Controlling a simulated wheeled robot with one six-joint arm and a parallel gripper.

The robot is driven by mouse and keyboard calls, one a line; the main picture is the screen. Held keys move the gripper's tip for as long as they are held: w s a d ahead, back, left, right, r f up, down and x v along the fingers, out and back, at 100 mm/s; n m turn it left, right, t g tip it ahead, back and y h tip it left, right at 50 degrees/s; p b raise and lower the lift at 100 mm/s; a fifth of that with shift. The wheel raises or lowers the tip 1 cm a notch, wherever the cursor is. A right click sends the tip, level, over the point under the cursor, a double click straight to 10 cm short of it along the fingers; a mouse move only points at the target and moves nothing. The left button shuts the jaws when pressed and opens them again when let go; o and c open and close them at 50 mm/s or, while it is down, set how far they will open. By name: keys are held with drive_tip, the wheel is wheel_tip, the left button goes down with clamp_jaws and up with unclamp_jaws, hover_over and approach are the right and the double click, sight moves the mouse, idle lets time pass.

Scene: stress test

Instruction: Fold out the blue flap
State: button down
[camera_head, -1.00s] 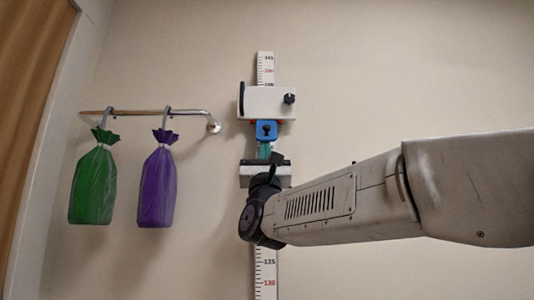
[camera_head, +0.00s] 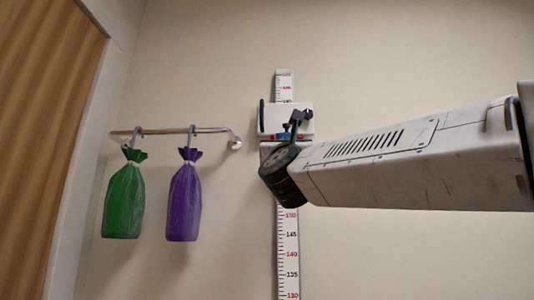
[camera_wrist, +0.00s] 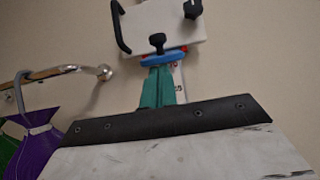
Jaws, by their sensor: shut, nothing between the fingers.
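The blue flap (camera_wrist: 163,57) is at the lower edge of a white box (camera_wrist: 160,25) on the wall scale. In the wrist view it shows as a thin, wide strip with a black knob (camera_wrist: 157,42) above it. In the head view only a sliver of the flap (camera_head: 281,137) shows, just below the white box (camera_head: 287,117). My gripper (camera_wrist: 160,72) is shut and empty, its teal fingers pointing up at the flap's underside. The fingertips are at or very near the flap; contact is unclear. In the head view my wrist hides most of the fingers.
A white scale strip (camera_head: 288,250) with numbers runs down the wall below the box. To the left, a metal rail (camera_head: 170,131) holds a green bag (camera_head: 124,203) and a purple bag (camera_head: 184,205). A wooden panel (camera_head: 45,120) stands at far left. The wall at right is bare.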

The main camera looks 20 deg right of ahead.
drive_tip(key=shift+s+a+r, duration=0.1)
drive_tip(key=shift+s+r, duration=0.2)
drive_tip(key=shift+r, duration=0.5)
drive_tip(key=shift+s+a+r, duration=0.1)
drive_tip(key=shift+s+r, duration=0.15)
drive_tip(key=shift+r, duration=0.55)
drive_tip(key=shift+s+r, duration=0.15)
drive_tip(key=shift+r, duration=0.4)
drive_tip(key=shift+d, duration=0.1)
approach(286, 125)
drive_tip(key=v, duration=0.4)
drive_tip(key=shift+s+a+r, duration=0.25)
